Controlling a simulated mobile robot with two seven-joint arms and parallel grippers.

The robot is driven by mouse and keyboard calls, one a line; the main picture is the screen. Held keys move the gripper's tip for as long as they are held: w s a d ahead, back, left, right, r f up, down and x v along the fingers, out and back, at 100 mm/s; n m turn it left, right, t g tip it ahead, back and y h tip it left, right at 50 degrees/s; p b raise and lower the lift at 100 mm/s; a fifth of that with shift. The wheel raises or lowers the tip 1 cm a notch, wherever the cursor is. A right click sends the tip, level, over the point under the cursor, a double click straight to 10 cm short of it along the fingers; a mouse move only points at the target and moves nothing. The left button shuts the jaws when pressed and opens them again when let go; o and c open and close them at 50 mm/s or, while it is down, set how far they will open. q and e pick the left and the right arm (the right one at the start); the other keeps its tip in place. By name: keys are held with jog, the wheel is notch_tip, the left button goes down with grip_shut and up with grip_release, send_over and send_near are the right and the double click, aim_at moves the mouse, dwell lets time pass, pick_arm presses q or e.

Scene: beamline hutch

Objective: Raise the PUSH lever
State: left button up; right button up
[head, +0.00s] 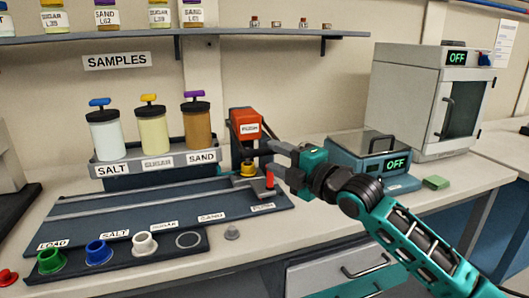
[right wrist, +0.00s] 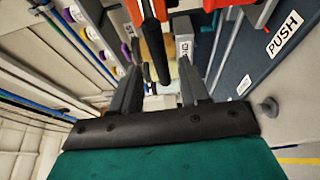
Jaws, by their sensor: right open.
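The red lever handle (head: 269,183) stands at the right end of the dark track, just behind the PUSH label (head: 263,207). That label also shows in the right wrist view (right wrist: 285,35). My right gripper (head: 271,158) is open, its two grey fingers pointing left just above the red handle. In the right wrist view, a black rod (right wrist: 157,55) with orange-red parts above it appears between the open fingers (right wrist: 158,68). I cannot tell whether it touches them. An orange-red unit (head: 246,120) with a small label stands behind the track. My left gripper is not in view.
SALT (head: 106,133), SUGAR and SAND jars stand on a rack behind the track. Green (head: 51,261), blue (head: 98,252) and white (head: 144,243) cups sit in front. A small grey knob (head: 232,232) is near the front edge. A scale (head: 372,160) stands to the right.

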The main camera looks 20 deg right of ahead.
aim_at(268, 153)
jog(key=shift+x, duration=2.35)
grip_shut()
